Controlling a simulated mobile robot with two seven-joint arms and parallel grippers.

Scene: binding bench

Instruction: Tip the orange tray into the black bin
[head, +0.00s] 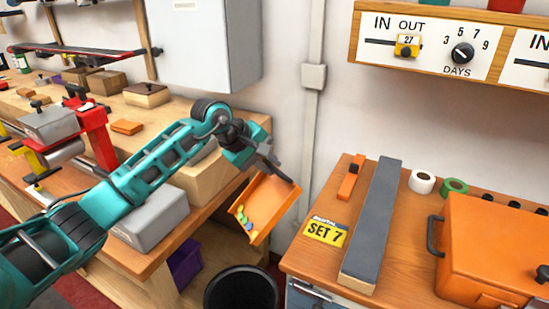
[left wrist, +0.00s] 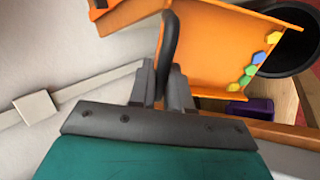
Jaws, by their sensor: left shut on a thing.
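The orange tray (head: 268,207) hangs tilted in the air, its lower end toward the black bin (head: 241,290). Several small blue, green and yellow pieces (head: 244,218) lie along the tray's lower side. My left gripper (head: 270,160) is shut on the tray's dark handle at its upper end. In the left wrist view the fingers (left wrist: 163,85) close around that handle, and the tray (left wrist: 210,45) reaches toward the bin (left wrist: 292,45). The bin stands low between the two benches, and its bottom is hidden. My right gripper is out of view.
A wooden bench (head: 150,245) with a grey box (head: 155,215) is on the left. The right bench (head: 320,250) holds a long grey-topped bar (head: 372,220), a yellow SET 7 card (head: 325,231) and an orange case (head: 495,245). A purple bin (head: 185,264) sits under the left bench.

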